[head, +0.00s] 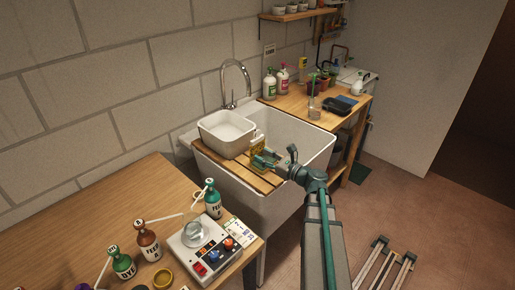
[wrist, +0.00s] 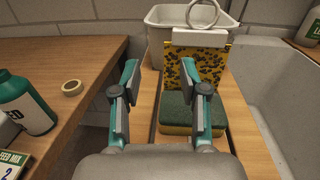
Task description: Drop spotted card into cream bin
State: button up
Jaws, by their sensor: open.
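The spotted card (wrist: 209,66) is yellow with black spots and stands upright behind a green and yellow sponge (wrist: 176,112) on wooden slats. A white clip-like piece with a ring (wrist: 200,37) shows at its top. In the head view the card (head: 258,144) is small and partly hidden by my gripper (head: 262,161). My gripper (wrist: 159,76) is open and empty, short of the card. Its right finger overlaps the card in the wrist view; the left finger is left of it. The cream bin (head: 225,143) stands behind on the sink; its wall also shows in the wrist view (wrist: 157,40).
The slats (head: 249,176) lie across the white sink (head: 305,150). A back shelf holds bottles and pots. The sink's right part is clear.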

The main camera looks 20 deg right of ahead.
jog(key=w+a+n+g+y, duration=0.1)
jog(key=w+a+n+g, duration=0.25)
jog(key=a, duration=0.45)
jog(key=w+a+n+g, duration=0.25)
jog(key=a+n, duration=0.25)
jog(key=a, duration=0.4)
jog(key=n+g+h, duration=0.6)
jog(key=n+h, duration=0.2)
jog(key=h, duration=1)
send_near(260, 140)
jog(key=w, duration=0.1)
jog(key=p+x, duration=0.2)
jog(key=x, duration=0.4)
jog(key=shift+p, duration=0.3)
jog(key=p+x, duration=0.2)
jog(key=x, duration=0.2)
jog(key=shift+d, duration=0.1)
jog(key=shift+d+f+p, duration=0.25)
jog(key=shift+f+p, duration=0.05)
jog(key=shift+f, duration=0.15)
grip_shut()
